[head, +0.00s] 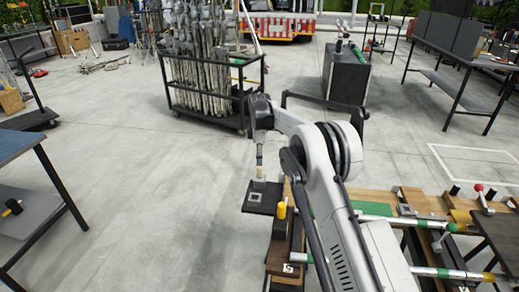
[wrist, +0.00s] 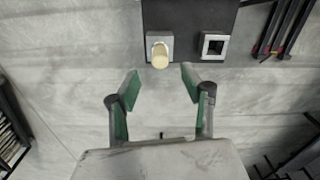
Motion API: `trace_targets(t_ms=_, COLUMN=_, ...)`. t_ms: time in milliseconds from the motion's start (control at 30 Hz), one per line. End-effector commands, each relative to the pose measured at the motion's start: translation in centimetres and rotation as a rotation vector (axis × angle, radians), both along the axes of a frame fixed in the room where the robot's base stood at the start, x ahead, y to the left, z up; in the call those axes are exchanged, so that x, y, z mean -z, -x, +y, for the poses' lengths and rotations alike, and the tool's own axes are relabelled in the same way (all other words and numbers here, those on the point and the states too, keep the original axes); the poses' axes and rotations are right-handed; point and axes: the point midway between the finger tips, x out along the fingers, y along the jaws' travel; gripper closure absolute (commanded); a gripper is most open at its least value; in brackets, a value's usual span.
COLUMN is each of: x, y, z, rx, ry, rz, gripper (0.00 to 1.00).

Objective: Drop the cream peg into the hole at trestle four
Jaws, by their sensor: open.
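The cream peg (wrist: 160,55) stands at a square grey block on a dark plate (wrist: 187,12) in the wrist view. How deep it sits in that block is not visible. A second grey block with a square dark hole (wrist: 214,46) lies to its right on the same plate. My gripper (wrist: 160,80) is open and empty, its green-padded fingers apart, with the peg just past the fingertips and between their lines. In the head view my gripper (head: 260,160) hangs over the dark plate (head: 248,207), and the holed block (head: 255,197) shows there.
A yellow peg (head: 281,211) stands close by on the wooden bench. A bench with green-banded pipes (head: 375,209) lies to the right. A cart of metal stands (head: 205,80) is behind. Open floor (head: 130,190) lies to the left.

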Motion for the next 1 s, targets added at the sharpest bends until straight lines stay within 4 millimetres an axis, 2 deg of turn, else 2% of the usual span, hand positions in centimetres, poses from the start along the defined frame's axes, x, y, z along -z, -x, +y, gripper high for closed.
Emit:
trace_targets(t_ms=200, x=3.7, y=0.0, z=0.0, rx=0.000, ry=0.000, rz=0.000, gripper=0.58)
trace_targets(t_ms=400, x=5.7, y=0.0, z=0.0, rx=0.000, ry=0.000, rz=0.000, gripper=0.58)
trace_targets(t_ms=833, x=6.4, y=0.0, z=0.0, rx=0.001, ry=0.000, rz=0.000, gripper=0.58)
trace_targets(t_ms=1000, x=6.4, y=0.0, z=0.0, rx=0.001, ry=0.000, rz=0.000, gripper=0.80)
